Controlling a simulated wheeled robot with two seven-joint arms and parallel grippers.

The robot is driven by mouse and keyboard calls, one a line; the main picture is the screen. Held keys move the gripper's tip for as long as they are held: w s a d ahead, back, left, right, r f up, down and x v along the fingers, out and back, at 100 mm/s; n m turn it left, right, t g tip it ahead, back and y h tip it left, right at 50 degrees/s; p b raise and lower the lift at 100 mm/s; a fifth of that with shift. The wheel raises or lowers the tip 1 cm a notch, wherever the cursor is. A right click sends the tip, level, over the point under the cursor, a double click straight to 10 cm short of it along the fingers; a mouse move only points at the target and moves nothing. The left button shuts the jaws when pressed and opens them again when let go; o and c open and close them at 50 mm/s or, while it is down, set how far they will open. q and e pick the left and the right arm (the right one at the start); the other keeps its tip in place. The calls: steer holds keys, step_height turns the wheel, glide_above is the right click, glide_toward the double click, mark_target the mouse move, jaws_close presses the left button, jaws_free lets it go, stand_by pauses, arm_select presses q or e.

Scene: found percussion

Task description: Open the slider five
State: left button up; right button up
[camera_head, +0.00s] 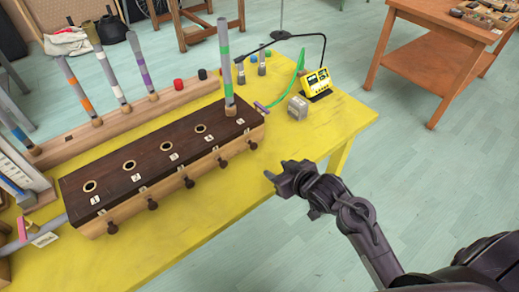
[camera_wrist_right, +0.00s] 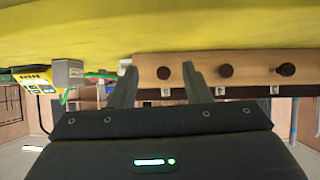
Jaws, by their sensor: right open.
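A dark-topped wooden box (camera_head: 150,165) with numbered holes stands on the yellow table, with a row of dark slider knobs along its front. The slider five knob (camera_head: 252,145) is at the right end, below a grey tube with a green band (camera_head: 226,60) standing upright in the end hole. My right gripper (camera_head: 277,177) is open and empty, in front of the box's right end and apart from it. In the right wrist view, which is upside down, the end knob (camera_wrist_right: 164,73) appears between the two open fingers (camera_wrist_right: 160,88). My left gripper is not in view.
A grey cube (camera_head: 297,107) and a yellow meter (camera_head: 316,83) with cables stand beyond the box's right end. A wooden rack (camera_head: 130,112) with banded tubes is behind the box. The table front right of the box is clear.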

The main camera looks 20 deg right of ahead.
mark_target(255, 147)
steer(key=shift+w+r+n+t+y, duration=0.3)
steer(key=shift+w+r+t+y, duration=0.4)
steer(key=shift+w+r+y, duration=0.45)
steer(key=shift+w+a+h, duration=0.15)
steer(key=shift+w+h, duration=0.1)
steer(key=shift+w, duration=0.1)
steer(key=x, duration=0.7)
steer(key=shift+w+f, duration=0.1)
steer(key=shift+f, duration=0.05)
jaws_close()
